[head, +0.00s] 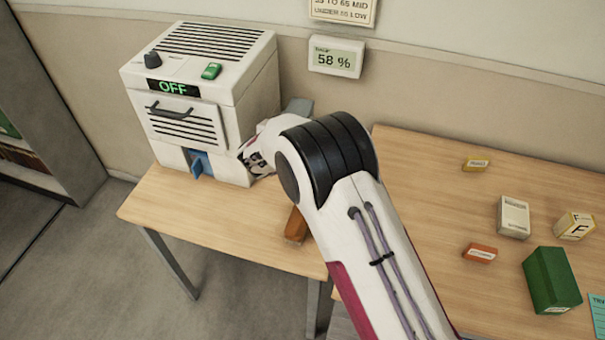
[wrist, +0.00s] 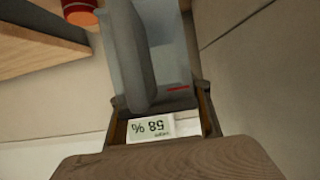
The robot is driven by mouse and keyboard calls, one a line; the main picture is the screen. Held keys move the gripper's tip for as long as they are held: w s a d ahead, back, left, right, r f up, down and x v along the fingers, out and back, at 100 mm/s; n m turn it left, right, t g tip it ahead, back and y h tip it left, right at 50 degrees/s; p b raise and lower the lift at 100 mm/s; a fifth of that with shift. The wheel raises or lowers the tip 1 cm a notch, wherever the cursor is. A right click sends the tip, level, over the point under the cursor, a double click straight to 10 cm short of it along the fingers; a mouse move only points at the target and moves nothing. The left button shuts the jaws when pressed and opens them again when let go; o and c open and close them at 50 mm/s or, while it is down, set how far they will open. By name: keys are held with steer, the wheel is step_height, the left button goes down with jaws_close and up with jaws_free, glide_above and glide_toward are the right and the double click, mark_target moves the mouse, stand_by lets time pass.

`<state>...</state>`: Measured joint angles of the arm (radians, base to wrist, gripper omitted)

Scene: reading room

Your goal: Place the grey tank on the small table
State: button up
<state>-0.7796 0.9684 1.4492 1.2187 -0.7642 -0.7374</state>
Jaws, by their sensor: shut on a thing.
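My gripper (wrist: 160,112) is shut on the grey tank (wrist: 150,55), a box-like grey container with a small red line on it, in the wrist view. In the head view a grey corner of what looks like the tank (head: 298,104) shows behind my arm, above the tabletop. My arm hides the fingers and most of the tank there. The small table (head: 180,212) stands at the left and carries a white machine (head: 200,100) with an OFF display and a blue part low in its front opening.
A humidity display (head: 336,57) reading 58 % is on the wall behind. A brown object (head: 296,226) lies on the small table, partly hidden by my arm. The larger table (head: 420,190) at right holds several boxes, including a green one (head: 552,280). The small table's front left is clear.

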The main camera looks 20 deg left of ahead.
steer(key=shift+f, duration=3)
steer(key=shift+f, duration=1.85)
steer(key=shift+f, duration=0.15)
steer(key=o, duration=1.2)
steer(key=shift+v, duration=6.1)
